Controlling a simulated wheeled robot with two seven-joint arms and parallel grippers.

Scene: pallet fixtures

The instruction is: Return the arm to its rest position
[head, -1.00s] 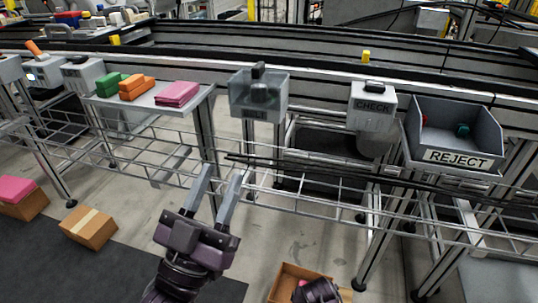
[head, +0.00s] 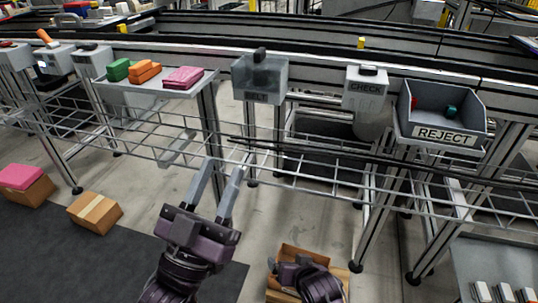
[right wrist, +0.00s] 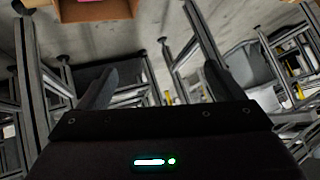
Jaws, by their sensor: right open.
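My left gripper (head: 224,165), purple with two grey fingers, points up the picture in the head view. Its fingers stand apart with nothing between them. It appears in front of the wire rails of the workbench (head: 300,170). My right gripper shows at the bottom of the head view as a dark purple part over an open cardboard box (head: 290,250); its fingers are hard to make out there. In the right wrist view the right gripper (right wrist: 160,68) has its fingers wide apart and empty.
A shelf holds green, orange and pink packs (head: 183,77). A grey REJECT bin (head: 470,118) stands at right, with CHECK (head: 366,88) and BELT (head: 258,82) boxes left of it. A closed carton (head: 95,212) lies on the floor at left. Floor shows between the bench legs.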

